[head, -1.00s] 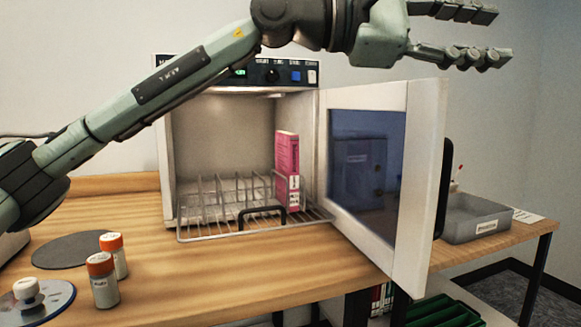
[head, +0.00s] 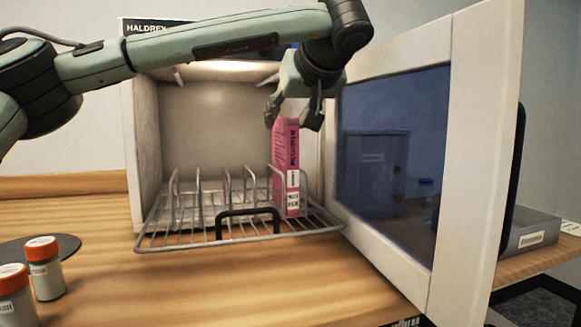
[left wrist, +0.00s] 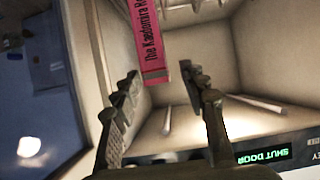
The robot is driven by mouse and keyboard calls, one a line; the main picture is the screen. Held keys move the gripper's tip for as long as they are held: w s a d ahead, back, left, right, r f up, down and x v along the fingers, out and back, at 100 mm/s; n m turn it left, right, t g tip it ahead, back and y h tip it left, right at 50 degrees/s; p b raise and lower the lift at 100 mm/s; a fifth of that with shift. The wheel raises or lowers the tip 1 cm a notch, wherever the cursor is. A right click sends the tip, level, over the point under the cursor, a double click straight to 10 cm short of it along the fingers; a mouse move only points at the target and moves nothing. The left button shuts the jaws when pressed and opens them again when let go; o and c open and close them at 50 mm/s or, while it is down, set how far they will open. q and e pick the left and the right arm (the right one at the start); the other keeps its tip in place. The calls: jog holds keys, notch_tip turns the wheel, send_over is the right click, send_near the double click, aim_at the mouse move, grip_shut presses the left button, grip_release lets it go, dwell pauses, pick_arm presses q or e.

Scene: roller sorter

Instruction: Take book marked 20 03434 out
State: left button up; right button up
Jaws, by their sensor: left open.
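A pink book (head: 287,165) stands upright at the right end of the wire rack (head: 250,240) inside the open cabinet. Its spine carries a white label near the bottom, too small to read surely. My left gripper (head: 296,118) points down at the book's top edge, with its fingers apart. In the left wrist view, the pink book (left wrist: 147,40) with dark spine lettering lies ahead, roughly between the open fingers (left wrist: 160,88). I cannot tell whether a finger touches it. My right gripper is not in view.
The cabinet door (head: 470,140) with its dark window stands open on the right. The other rack slots look empty. Orange-capped bottles (head: 45,270) and a dark round mat (head: 20,250) are at the left. A grey tray (head: 535,232) sits behind the door.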

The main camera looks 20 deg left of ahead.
pick_arm(q)
jog(key=x, duration=0.6)
jog(key=shift+w+a+r, duration=0.1)
jog(key=shift+w+a, duration=0.15)
jog(key=shift+w, duration=0.1)
grip_shut()
